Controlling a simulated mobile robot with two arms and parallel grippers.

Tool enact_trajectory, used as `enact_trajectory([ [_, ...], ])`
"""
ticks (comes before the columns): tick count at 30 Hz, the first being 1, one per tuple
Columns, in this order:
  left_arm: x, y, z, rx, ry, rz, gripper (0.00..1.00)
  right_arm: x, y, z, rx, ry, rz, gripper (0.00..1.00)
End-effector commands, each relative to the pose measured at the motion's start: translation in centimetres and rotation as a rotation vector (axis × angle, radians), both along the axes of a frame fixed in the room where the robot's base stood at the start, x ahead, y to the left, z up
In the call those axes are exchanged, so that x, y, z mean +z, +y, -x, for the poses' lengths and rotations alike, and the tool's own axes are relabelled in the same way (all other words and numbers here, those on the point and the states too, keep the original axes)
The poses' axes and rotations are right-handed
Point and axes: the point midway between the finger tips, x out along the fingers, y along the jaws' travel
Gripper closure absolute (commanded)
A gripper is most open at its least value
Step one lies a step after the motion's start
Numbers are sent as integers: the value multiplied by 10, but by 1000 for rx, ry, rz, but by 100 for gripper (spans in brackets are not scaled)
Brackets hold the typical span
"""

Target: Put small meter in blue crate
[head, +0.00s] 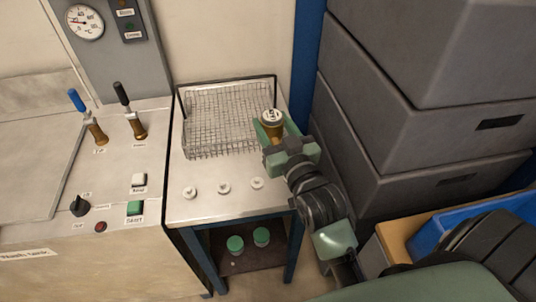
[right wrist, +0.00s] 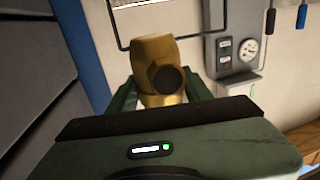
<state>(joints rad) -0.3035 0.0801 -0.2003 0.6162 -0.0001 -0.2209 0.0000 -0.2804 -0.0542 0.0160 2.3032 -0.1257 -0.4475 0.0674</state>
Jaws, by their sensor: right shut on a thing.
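The small meter (head: 271,117) is brass-coloured with a round white dial facing up. My right gripper (head: 277,142) is shut on it and holds it at the right side of the wire basket. In the right wrist view the meter's brass body (right wrist: 160,70) with a dark round port sits between the green fingers (right wrist: 158,98). I cannot tell how far the meter is above the basket. The blue crate (head: 432,232) is at the lower right, partly hidden behind my right arm. My left gripper is not in view.
The wire basket (head: 215,120) stands on a small metal table (head: 205,208) with several white fittings at its front. Stacked grey boxes (head: 400,130) stand at the right. The test bench (head: 110,190) with levers and switches is at the left. Two green-topped items (head: 235,243) are on the lower shelf.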

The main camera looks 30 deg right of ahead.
Motion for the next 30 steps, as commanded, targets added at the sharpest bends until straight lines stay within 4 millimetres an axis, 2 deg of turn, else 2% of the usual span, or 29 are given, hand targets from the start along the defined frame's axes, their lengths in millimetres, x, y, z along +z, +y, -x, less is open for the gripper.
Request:
enact_trajectory([
  [1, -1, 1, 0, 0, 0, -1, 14, -15, 0, 1, -1, 3, 0, 100],
  [3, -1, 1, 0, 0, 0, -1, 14, -33, 0, 0, -1, 2, 0, 100],
  [9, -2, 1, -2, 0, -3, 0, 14, -73, 0, 0, 0, -3, -1, 100],
  [16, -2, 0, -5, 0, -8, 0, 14, -92, 0, 0, 0, -5, 0, 100],
  [22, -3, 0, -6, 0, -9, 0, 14, -119, 0, 0, 0, -4, 0, 100],
  [30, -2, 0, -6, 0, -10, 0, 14, -124, 0, 0, 0, -8, 1, 100],
])
